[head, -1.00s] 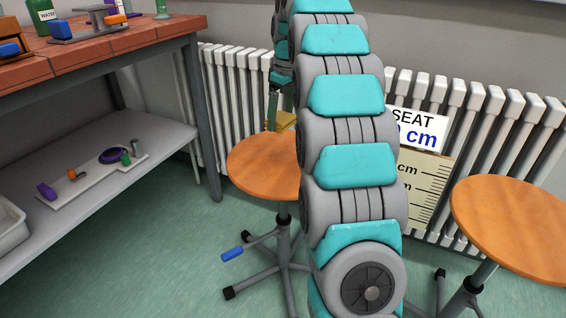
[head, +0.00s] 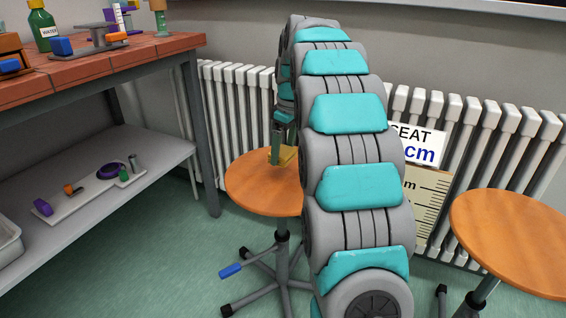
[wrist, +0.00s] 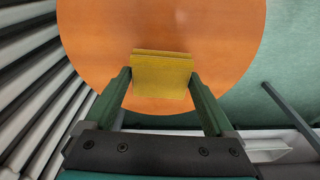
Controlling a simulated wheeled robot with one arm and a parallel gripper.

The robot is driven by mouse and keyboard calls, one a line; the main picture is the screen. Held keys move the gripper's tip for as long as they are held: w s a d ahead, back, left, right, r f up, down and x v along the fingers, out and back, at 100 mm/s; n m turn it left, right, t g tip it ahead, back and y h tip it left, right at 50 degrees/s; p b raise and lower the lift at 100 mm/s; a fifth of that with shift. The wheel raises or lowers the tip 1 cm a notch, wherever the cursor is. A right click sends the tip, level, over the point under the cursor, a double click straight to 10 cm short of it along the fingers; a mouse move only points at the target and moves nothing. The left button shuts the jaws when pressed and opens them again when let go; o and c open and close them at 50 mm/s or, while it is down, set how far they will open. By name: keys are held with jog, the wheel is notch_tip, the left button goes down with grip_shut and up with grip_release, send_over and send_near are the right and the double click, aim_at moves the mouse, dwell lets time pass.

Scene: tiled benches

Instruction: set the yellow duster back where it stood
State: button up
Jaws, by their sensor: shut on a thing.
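The yellow duster (wrist: 162,75) is a folded yellow block between my gripper's fingers in the wrist view. It also shows in the head view (head: 288,155), partly hidden behind my arm. My gripper (wrist: 160,84) is shut on it, one green finger on each side. In the head view my gripper (head: 280,152) points down at the left round wooden stool seat (head: 250,190). The duster is over this seat, near its far edge. I cannot tell whether it touches the seat.
A white radiator (head: 230,110) runs close behind the stool. A second wooden stool (head: 510,235) stands at the right. The tiled bench (head: 100,78) with a lower shelf is at the left. A seat-height sign (head: 418,145) stands behind my arm.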

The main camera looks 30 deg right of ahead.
aim_at(285, 152)
jog(key=shift+f, duration=2)
jog(key=shift+f, duration=0.1)
jog(key=shift+f, duration=0.25)
jog(key=o, duration=1)
jog(key=shift+r, duration=0.1)
jog(key=r, duration=0.2)
jog(key=s+r, duration=0.1)
jog(key=r, duration=0.4)
jog(key=shift+s+d+r, duration=0.2)
jog(key=shift+d+r, duration=0.15)
jog(key=shift+r, duration=0.05)
jog(key=shift+a, duration=0.1)
